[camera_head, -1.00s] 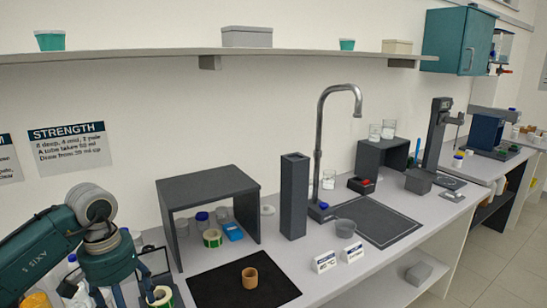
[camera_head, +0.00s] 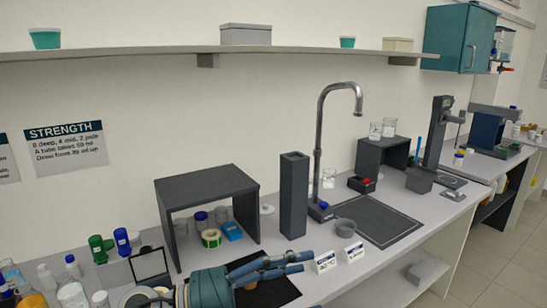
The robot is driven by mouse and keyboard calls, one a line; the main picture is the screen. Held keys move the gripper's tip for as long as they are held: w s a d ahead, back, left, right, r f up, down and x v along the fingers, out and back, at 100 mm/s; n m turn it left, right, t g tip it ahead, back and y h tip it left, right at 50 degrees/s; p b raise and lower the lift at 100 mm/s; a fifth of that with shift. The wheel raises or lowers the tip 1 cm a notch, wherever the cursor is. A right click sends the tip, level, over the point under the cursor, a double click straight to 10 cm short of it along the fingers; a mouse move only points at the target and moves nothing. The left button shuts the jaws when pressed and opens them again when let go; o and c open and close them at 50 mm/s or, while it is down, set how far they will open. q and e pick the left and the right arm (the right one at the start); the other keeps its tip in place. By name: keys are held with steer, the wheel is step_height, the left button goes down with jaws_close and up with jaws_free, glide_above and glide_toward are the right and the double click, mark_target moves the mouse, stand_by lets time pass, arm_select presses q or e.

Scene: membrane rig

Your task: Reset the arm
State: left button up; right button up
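My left gripper (camera_head: 307,262) reaches in from the bottom of the view, low over the black mat (camera_head: 281,290) at the front of the bench. My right gripper is not in view.
Two small label cards (camera_head: 325,262) stand just right of the fingertips. A dark open-fronted stand (camera_head: 208,186), a tall dark square column (camera_head: 294,196) and a faucet (camera_head: 319,130) rise behind. Bottles and jars (camera_head: 122,241) crowd the left. The dark sink mat (camera_head: 380,228) is mostly clear.

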arm_select(q)
steer(key=w+a+r+n+t+y, duration=0.25)
steer(key=a+n+t, duration=0.35)
steer(key=n, duration=0.6)
steer(key=w+a+r+n+t+y, duration=0.2)
steer(key=w+a+n+t+y, duration=0.15)
steer(key=n+t, duration=0.75)
steer(key=s+a+f+n+g+y, duration=0.1)
steer(key=a+f+n+g+y, duration=0.2)
steer(key=a+f+n+y, duration=0.55)
steer(key=s+a+f+n+g+y, duration=0.1)
steer(key=a+f+n+g+y, duration=0.4)
steer(key=f+n, duration=0.8)
steer(key=s+a+f+n+g+h, duration=0.1)
steer(key=s+f+n+g, duration=0.45)
steer(key=s+f, duration=0.55)
steer(key=s+a+f+n+g+h, duration=0.1)
steer(key=s+f+n+g, duration=0.4)
steer(key=s, duration=1)
step_height(320, 180, down, 27)
steer(key=s+n+b, duration=0.1)
steer(key=b, duration=0.1)
steer(key=s+a+f+g+b, duration=0.1)
steer(key=s+a+f, duration=0.2)
steer(key=s+f, duration=1.5)
steer(key=shift+s+f+g+y, duration=0.2)
steer(key=shift+f+g+y, duration=0.15)
steer(key=shift+f, duration=0.6)
